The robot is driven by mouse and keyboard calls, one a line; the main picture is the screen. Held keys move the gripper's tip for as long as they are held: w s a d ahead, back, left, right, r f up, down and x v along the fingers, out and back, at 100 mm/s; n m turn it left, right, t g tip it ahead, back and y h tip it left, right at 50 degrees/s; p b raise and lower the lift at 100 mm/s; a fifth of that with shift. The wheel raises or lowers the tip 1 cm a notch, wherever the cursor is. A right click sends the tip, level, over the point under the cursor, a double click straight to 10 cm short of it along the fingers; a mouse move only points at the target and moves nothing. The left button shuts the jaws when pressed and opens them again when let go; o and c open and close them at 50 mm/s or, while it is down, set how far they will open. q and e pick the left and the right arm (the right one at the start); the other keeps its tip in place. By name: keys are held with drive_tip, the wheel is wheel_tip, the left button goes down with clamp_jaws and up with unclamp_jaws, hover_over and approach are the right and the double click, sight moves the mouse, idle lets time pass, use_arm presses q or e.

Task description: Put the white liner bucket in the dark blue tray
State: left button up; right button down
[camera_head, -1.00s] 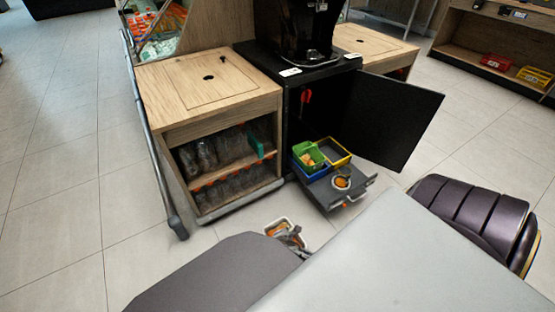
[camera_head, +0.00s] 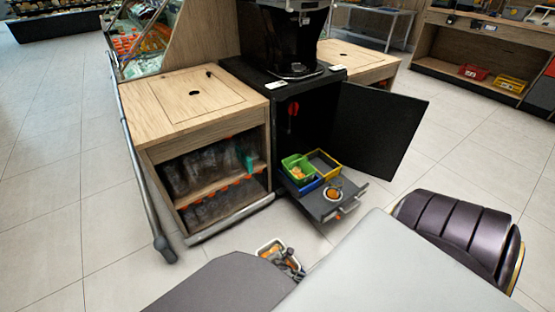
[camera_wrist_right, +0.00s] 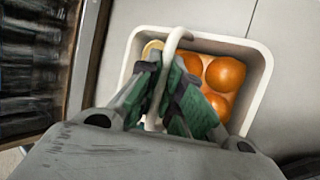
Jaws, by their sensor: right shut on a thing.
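The white liner bucket (camera_wrist_right: 259,95) holds several oranges (camera_wrist_right: 225,74) and hangs by its white handle in my right gripper (camera_wrist_right: 166,88), which is shut on the handle. In the head view, the bucket (camera_head: 265,245) is low in front of the cabinets, and my right gripper (camera_head: 290,263) is partly hidden by my own arm. My left gripper is not in view.
A grey pull-out shelf (camera_head: 322,208) carries a white-rimmed round part with orange in it. A yellow-edged box (camera_head: 324,163) stands behind. The open black door (camera_head: 375,125) is on the right. A wooden cabinet (camera_head: 190,100) with shelves of bottles stands left. The floor between is clear.

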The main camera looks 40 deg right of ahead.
wheel_tip(320, 180, down, 4)
drive_tip(key=shift+r+b, duration=0.15)
drive_tip(key=shift+b, duration=1.05)
drive_tip(key=c, duration=1.7)
unclamp_jaws()
drive_tip(key=shift+o, duration=0.5)
